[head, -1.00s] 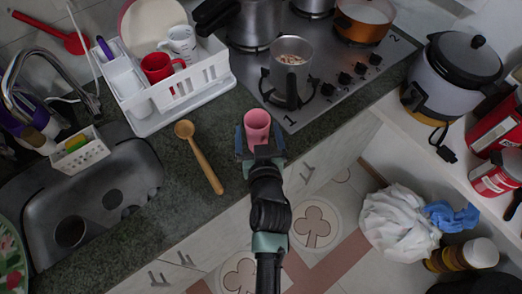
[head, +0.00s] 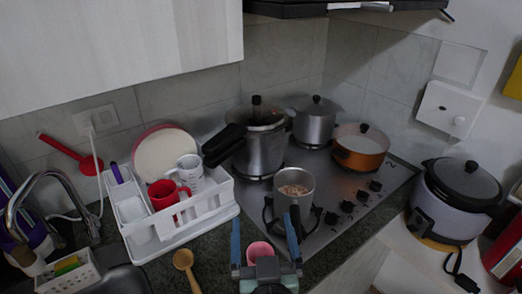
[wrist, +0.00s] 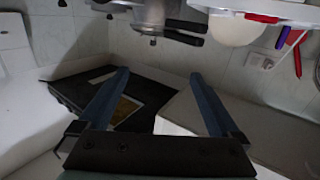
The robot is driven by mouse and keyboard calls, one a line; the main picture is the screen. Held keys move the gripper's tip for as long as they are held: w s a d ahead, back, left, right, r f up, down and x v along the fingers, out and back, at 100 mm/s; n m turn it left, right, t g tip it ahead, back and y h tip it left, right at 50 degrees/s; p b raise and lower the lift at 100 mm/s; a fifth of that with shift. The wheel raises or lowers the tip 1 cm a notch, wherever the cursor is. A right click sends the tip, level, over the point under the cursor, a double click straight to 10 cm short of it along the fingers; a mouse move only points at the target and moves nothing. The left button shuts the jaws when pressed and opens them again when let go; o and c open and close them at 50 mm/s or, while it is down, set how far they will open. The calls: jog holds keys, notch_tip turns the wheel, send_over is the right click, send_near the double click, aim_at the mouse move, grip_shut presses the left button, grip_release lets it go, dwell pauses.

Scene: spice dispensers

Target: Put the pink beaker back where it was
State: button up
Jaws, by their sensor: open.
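The pink beaker (head: 259,249) shows in the head view near the counter's front edge, in front of the stove. Its lower part is hidden behind my gripper. My gripper (head: 264,228) is open, its two blue fingers spread wide to either side of the beaker in the picture. In the wrist view the open fingers (wrist: 163,100) have nothing between them, and the beaker does not show. I cannot tell how far the fingers are from the beaker in depth.
A steel pot (head: 296,188) with brown contents sits on the front of the stove (head: 327,232). A white dish rack (head: 207,207) with a red mug (head: 167,194) stands left. A wooden spoon (head: 186,266) lies on the counter. A dark range hood (head: 345,8) hangs above.

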notch_tip(320, 180, up, 19)
jog(key=w+t, duration=0.1)
jog(key=t, duration=0.3)
jog(key=s+r+t, duration=0.3)
jog(key=s+r, duration=0.2)
jog(key=r, duration=0.6)
jog(key=s+r+m+t+h, duration=0.1)
jog(key=s+r+t, duration=0.2)
jog(key=r, duration=0.9)
jog(key=s, duration=0.3)
jog(key=shift+a+r+h, duration=0.15)
jog(key=shift+r+h, duration=0.1)
jog(key=shift+h, duration=0.05)
